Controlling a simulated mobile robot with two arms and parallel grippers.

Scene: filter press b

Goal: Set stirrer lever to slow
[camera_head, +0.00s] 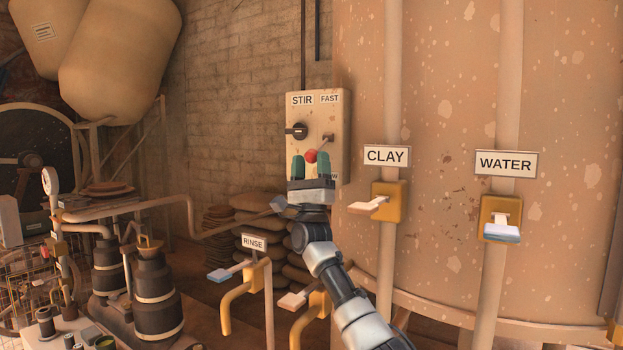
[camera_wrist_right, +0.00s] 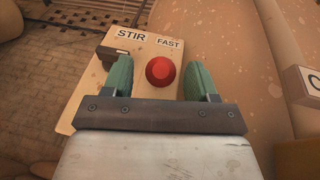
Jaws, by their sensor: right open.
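The stirrer panel (camera_head: 341,110) is a beige box on the wall, marked STIR and FAST. Its lever has a red ball knob (camera_head: 311,156), which in the head view shows below the FAST label, at the gripper's fingers. My right gripper (camera_head: 310,162) is open, its two green fingers pointing at the panel. In the right wrist view the red knob (camera_wrist_right: 160,71) lies between the open fingers, with a gap on each side. A lower label on the panel is mostly hidden behind the gripper. My left gripper is out of view.
A black rotary switch (camera_head: 297,131) sits left on the panel. To the right are the CLAY valve (camera_head: 388,203) and WATER valve (camera_head: 500,218) with protruding handles. The RINSE tap's blue handle (camera_head: 222,274) is lower left. Stacked sacks lie behind.

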